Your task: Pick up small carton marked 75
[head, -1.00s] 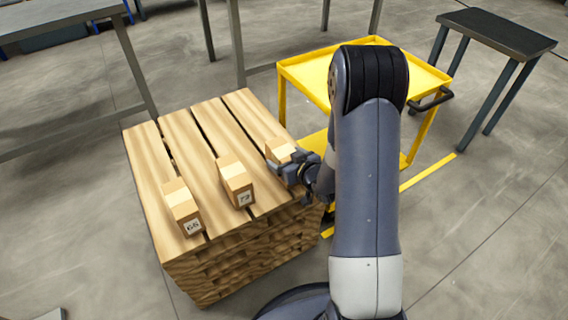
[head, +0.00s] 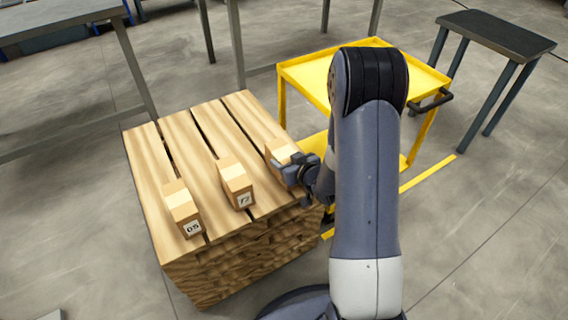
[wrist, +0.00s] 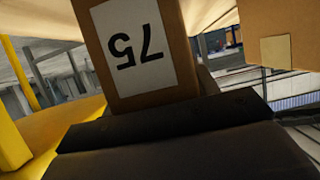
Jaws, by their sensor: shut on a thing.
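The small carton marked 75 (wrist: 165,88) fills the upper middle of the wrist view, its white label upside down. In the head view this carton (head: 279,149) is at the right side of the wooden pallet stack (head: 192,130), partly hidden by my gripper. My gripper (head: 290,168) is shut on the carton. In the wrist view a dark gripper part (wrist: 170,130) lies across the carton's near end. I cannot tell whether the carton is clear of the boards.
A yellow cart (head: 300,75) is behind my arm. A dark-topped table (head: 497,32) stands at the back right.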

